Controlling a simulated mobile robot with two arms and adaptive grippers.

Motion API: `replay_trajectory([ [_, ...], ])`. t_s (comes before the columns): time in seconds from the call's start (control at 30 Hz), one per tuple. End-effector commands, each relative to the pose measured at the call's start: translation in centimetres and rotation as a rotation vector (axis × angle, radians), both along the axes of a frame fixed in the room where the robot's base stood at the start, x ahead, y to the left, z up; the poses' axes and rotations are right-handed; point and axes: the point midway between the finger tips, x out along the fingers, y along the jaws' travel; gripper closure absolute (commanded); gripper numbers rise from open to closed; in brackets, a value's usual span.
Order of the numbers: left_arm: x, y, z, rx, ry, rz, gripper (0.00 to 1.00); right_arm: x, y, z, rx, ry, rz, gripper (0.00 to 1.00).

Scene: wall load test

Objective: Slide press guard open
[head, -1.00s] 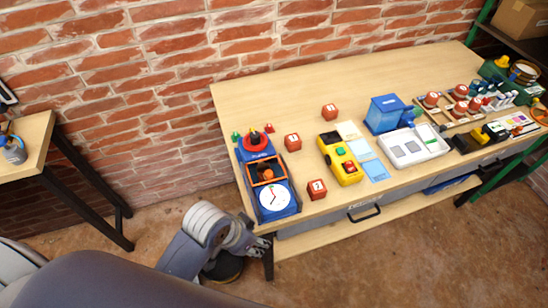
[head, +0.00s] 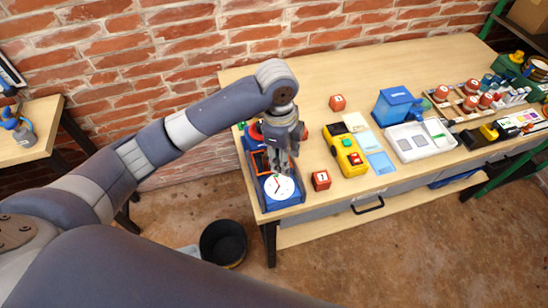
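The press (head: 290,201) is a blue device at the table's left end with a white dial (head: 279,187) at its front. An orange-framed part (head: 260,163), which looks like the guard, shows only in part. My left arm comes in from the left, and my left gripper (head: 279,169) points down over the middle of the press, just behind the dial. It covers most of the orange frame. I cannot tell whether the fingers touch it or whether they are open. The press's red top part is mostly hidden too. My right gripper is not in view.
A blue box (head: 394,107) and a white tray (head: 418,140) are farther right. A black bin (head: 223,243) stands on the floor. The table's back middle is clear.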

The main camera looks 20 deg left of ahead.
Motion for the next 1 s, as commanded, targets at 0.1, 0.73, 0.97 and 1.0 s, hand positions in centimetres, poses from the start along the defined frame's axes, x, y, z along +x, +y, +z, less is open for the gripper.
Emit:
replay_trajectory([
  [0.1, 1.9, 2.1, 2.2, 0.056, 0.01, -0.05, 0.59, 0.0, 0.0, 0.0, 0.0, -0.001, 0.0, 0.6],
  [0.73, 3.0, 3.8, -2.2, 0.094, 0.034, -0.089, 0.59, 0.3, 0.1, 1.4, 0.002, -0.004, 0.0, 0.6],
  [0.97, 3.0, 3.8, -5.7, 0.093, 0.032, -0.089, 0.59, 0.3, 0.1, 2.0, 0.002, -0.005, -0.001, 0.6],
  [1.0, 3.0, 3.8, -6.1, 0.092, 0.031, -0.09, 0.59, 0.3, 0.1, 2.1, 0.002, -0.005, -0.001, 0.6],
])
